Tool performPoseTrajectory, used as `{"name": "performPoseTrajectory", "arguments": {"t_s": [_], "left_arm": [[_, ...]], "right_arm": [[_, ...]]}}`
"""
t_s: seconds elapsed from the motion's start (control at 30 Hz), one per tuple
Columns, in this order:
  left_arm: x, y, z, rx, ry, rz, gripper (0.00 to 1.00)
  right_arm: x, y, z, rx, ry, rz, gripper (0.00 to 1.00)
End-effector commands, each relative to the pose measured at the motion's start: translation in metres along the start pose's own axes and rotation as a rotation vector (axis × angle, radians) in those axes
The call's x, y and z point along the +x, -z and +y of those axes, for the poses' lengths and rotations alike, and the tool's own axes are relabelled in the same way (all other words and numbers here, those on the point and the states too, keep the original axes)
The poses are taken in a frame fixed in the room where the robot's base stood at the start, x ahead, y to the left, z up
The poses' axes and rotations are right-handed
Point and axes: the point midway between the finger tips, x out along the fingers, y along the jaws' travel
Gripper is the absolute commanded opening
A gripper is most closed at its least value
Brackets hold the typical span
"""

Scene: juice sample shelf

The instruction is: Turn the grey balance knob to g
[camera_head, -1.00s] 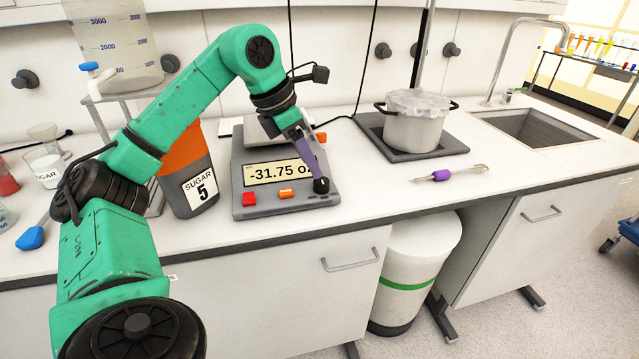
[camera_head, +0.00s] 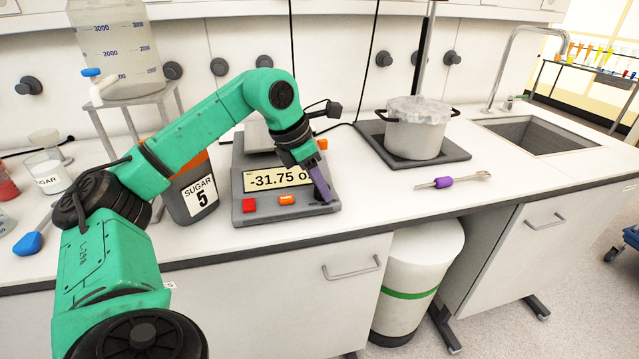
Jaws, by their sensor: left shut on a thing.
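The balance (camera_head: 240,200) stands on the counter near the middle, with its display (camera_head: 275,180) facing me. The display reads -31.75 and the start of a unit that looks like "o"; the gripper covers the rest. My left gripper (camera_head: 324,196) comes down from above on the balance's front right corner. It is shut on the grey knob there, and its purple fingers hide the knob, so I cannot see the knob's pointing. A red button (camera_head: 249,205) and an orange button (camera_head: 288,199) sit left of the gripper. My right gripper is out of view.
The orange and grey sugar container (camera_head: 193,194) stands left of the balance, behind my arm. A pot (camera_head: 416,135) stands on a dark plate to the right. A purple-handled tool (camera_head: 445,182) lies on the clear counter before the sink (camera_head: 540,135).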

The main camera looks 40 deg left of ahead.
Motion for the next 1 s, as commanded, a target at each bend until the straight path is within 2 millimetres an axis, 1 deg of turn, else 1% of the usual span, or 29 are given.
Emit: {"name": "performPoseTrajectory", "arguments": {"t_s": [0.27, 0.8, 1.0], "left_arm": [[-0.002, -0.001, 0.000, -0.113, -0.049, 0.001, 0.00], [-0.003, -0.003, -0.003, -0.519, -0.216, 0.003, 0.00], [-0.002, -0.003, -0.004, -0.634, -0.263, 0.003, 0.00]], "right_arm": [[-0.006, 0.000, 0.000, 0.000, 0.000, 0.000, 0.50], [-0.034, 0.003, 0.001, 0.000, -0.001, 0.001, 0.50], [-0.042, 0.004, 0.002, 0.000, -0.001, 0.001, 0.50]]}}
